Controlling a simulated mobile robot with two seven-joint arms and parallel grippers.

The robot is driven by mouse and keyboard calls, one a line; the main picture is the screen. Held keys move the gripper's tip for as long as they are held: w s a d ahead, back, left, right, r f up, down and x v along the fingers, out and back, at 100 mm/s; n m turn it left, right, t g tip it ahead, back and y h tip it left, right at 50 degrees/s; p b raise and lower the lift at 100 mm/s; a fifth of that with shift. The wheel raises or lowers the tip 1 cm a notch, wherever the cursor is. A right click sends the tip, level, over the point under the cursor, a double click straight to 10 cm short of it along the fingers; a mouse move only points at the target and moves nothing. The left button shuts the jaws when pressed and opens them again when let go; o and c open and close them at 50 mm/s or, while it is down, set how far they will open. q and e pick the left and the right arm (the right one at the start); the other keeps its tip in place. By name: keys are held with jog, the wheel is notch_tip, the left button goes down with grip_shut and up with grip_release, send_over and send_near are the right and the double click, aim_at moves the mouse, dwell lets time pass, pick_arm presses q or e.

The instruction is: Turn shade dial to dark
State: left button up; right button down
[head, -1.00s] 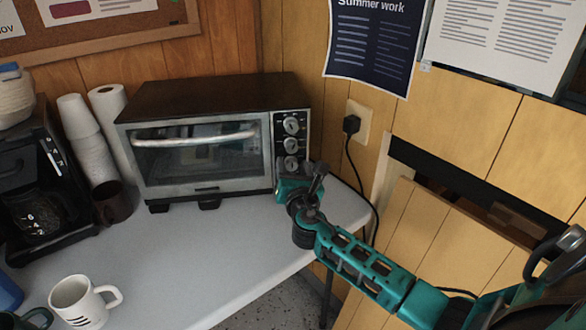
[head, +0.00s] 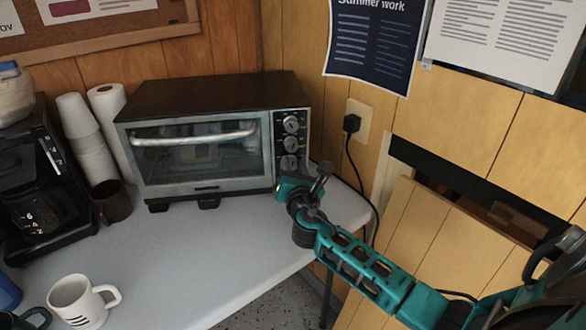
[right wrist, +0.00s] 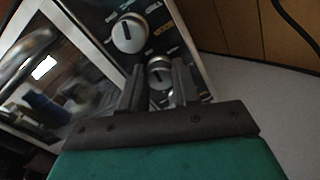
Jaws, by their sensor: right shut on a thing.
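The toaster oven (head: 205,140) stands against the corner wall with a column of dials on its right-hand panel. The upper dial (head: 291,124) and middle dial (head: 291,143) are clear of my gripper. My right gripper (head: 284,181) is at the lowest dial (head: 289,163), at the panel's lower right. In the right wrist view, my right gripper (right wrist: 158,80) has one finger on each side of a silver dial (right wrist: 160,70) and is shut on it. Another dial (right wrist: 130,33) shows above. The gripped dial's markings are too blurred to read. My left gripper is not in view.
A black power cord (head: 359,180) runs from the wall outlet down beside my right arm. A coffee maker (head: 40,190), paper cups (head: 85,135) and a dark mug (head: 111,202) stand left of the oven. A white mug (head: 75,298) is near the front. The table's middle is clear.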

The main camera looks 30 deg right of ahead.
jog(key=m+b, duration=0.1)
jog(key=m, duration=0.2)
jog(key=shift+f, duration=0.2)
jog(key=m+b, duration=0.1)
jog(key=m, duration=0.2)
jog(key=shift+m+b, duration=0.4)
jog(key=shift+m, duration=0.5)
jog(key=shift+m+b, duration=0.3)
jog(key=shift+m, duration=0.6)
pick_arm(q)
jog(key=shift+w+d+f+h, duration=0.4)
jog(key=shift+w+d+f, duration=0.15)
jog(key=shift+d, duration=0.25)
pick_arm(e)
jog(key=shift+m, duration=0.5)
